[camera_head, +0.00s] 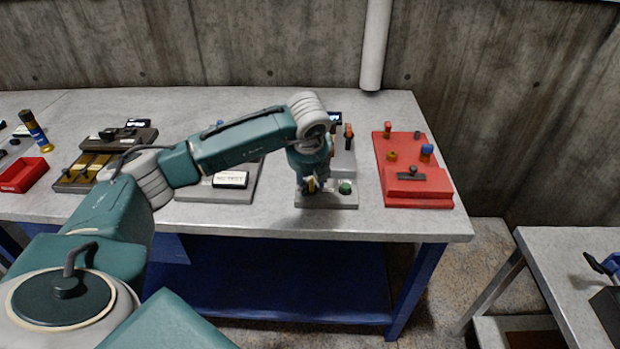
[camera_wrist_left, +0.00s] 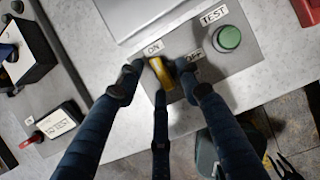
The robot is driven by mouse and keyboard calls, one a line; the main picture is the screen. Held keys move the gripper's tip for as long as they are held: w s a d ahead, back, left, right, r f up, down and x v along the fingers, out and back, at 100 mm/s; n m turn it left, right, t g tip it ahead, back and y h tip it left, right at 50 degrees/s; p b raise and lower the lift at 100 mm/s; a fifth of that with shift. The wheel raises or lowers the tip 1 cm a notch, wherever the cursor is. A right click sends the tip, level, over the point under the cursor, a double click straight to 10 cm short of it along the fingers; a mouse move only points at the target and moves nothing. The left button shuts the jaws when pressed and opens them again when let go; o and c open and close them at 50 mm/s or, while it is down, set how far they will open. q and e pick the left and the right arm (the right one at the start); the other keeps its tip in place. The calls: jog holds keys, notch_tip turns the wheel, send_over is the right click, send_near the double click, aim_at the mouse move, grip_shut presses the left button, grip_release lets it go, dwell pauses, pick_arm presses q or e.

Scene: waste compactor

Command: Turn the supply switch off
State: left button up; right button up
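The supply switch is a yellow knob (camera_wrist_left: 160,73) on a grey panel, between an ON label (camera_wrist_left: 154,48) and an OFF label (camera_wrist_left: 195,55). In the head view its panel (camera_head: 326,200) sits near the table's front edge, and my gripper mostly hides the knob. My left gripper (camera_head: 311,188) is over the knob, pointing down. In the left wrist view its dark fingers (camera_wrist_left: 158,84) stand around the knob, spread apart, with a gap at the left finger. Whether any finger touches the knob is not clear.
A green TEST button (camera_wrist_left: 229,37) is beside the switch on the same panel. A red board (camera_head: 414,175) with small parts lies to the right. A NO TEST panel (camera_head: 231,180) is to the left. A second table (camera_head: 570,255) stands at the lower right.

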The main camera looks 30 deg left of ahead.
pick_arm(q)
grip_shut()
